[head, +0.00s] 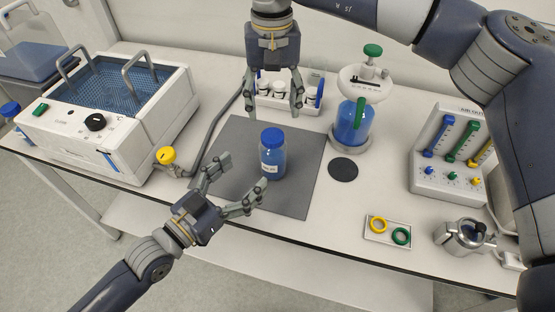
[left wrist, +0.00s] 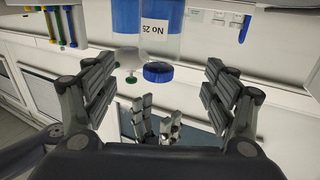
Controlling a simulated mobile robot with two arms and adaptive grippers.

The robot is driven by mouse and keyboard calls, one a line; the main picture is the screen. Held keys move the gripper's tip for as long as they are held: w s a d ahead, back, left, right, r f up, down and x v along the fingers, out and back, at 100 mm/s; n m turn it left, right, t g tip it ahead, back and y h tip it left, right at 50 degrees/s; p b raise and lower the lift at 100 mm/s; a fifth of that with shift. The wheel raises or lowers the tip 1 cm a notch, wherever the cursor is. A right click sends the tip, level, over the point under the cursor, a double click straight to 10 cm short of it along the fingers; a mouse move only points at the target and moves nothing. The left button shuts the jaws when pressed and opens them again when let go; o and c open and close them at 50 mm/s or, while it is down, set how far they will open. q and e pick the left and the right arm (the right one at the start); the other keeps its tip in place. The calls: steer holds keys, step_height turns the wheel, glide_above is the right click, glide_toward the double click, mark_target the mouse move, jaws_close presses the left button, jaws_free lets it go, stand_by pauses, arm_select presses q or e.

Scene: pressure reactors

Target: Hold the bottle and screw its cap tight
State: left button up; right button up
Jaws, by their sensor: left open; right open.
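The bottle (head: 272,165) stands upright on the grey mat (head: 225,188). It holds blue contents, has a white label and wears a blue cap (head: 272,138); whether the cap is tight cannot be seen. My left gripper (head: 243,172) is open in front and to the left of the bottle, its fingers pointing at it. In the left wrist view the bottle (left wrist: 178,45) appears upside down, beyond and between the open fingers, with its cap (left wrist: 158,73) lowest. My right gripper (head: 274,110) is open, pointing down, above and behind the cap, apart from it.
A water bath (head: 120,120) with a yellow-knobbed valve (head: 166,155) is at left. A white rack (head: 313,105) of jars and a green-topped vessel (head: 352,120) stand behind. A black disc (head: 343,169), a ring tray (head: 388,231), a steel vessel (head: 462,238) and a flowmeter panel (head: 445,180) are at right.

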mark_target(273, 147)
arm_select(q)
steer(key=shift+s+a+r, duration=0.1)
steer(key=shift+s+r, duration=0.05)
arm_select(e)
steer(key=shift+s+a+r, duration=0.15)
steer(key=shift+s, duration=0.05)
arm_select(q)
steer(key=x, duration=1.1)
jaws_close()
arm_select(e)
steer(key=shift+o, duration=0.2)
steer(key=m, duration=0.4)
steer(key=shift+w, duration=0.1)
steer(key=shift+f, duration=4.1)
